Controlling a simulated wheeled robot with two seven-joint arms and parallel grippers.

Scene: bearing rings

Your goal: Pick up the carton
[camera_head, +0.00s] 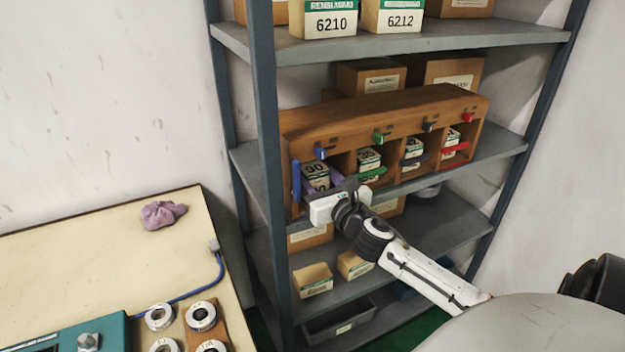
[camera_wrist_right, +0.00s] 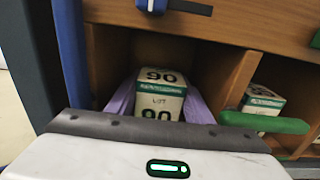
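The carton (camera_wrist_right: 160,95) is a small white and green box marked 90 in the leftmost compartment of a wooden rack (camera_head: 385,113). It also shows in the head view (camera_head: 316,176). My right gripper (camera_head: 323,188) is at the front of this compartment. Its lavender fingers (camera_wrist_right: 160,103) reach in, one on each side of the carton. No clear gap shows between fingers and carton, but I cannot tell whether they press on it. The carton's lower part is hidden behind the gripper body. My left gripper is not in view.
Neighbouring compartments hold similar cartons (camera_head: 368,161), with a green bar (camera_head: 370,174) in front of one. A blue upright bar (camera_head: 296,182) stands at the left of the carton's compartment. The shelf post (camera_head: 264,150) is close by. A bench (camera_head: 90,250) with rings stands at the left.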

